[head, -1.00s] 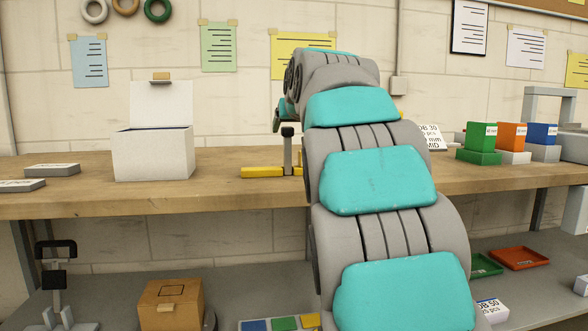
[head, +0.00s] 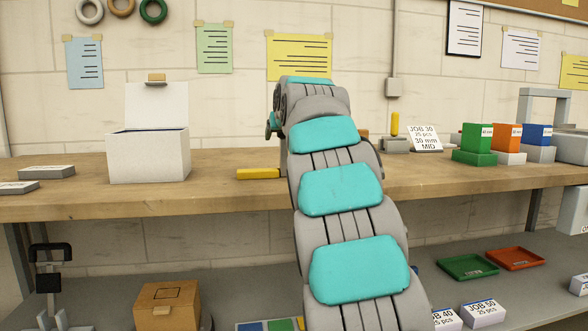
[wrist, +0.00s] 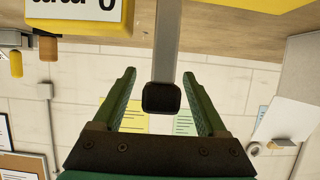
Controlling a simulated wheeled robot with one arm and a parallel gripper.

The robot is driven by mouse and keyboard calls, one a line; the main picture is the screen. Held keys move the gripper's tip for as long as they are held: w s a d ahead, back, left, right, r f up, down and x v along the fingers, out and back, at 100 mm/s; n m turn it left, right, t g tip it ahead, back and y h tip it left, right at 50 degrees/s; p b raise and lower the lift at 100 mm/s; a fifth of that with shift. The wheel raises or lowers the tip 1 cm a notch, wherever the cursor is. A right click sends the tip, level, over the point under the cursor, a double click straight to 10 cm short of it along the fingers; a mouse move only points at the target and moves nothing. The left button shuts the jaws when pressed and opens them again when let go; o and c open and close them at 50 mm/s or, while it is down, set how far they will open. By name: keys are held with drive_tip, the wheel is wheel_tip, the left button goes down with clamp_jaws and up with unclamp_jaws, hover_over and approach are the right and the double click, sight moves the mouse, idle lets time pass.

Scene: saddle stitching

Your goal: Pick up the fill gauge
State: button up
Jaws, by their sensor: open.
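The fill gauge appears to be the yellow-based stand with a grey post. In the head view only the left end of its yellow base (head: 258,174) shows on the bench; my arm hides the rest. In the wrist view its grey post (wrist: 167,40) comes down from the top and ends in a black knob (wrist: 161,98). My gripper (wrist: 159,73) is open, with one green finger on each side of the post and knob. Gaps show on both sides, so neither finger appears to touch. A yellow part with a white label (wrist: 75,12) fills the top left.
A white open box (head: 148,155) stands left on the bench. A job sign (head: 425,139), a yellow-handled tool (head: 395,123) and green (head: 476,138), orange (head: 507,137) and blue (head: 538,134) blocks stand at right. The wall is behind. Trays and boxes lie on the lower shelf.

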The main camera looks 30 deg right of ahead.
drive_tip(key=shift+c, duration=0.2)
clamp_jaws()
idle(0.4)
idle(0.8)
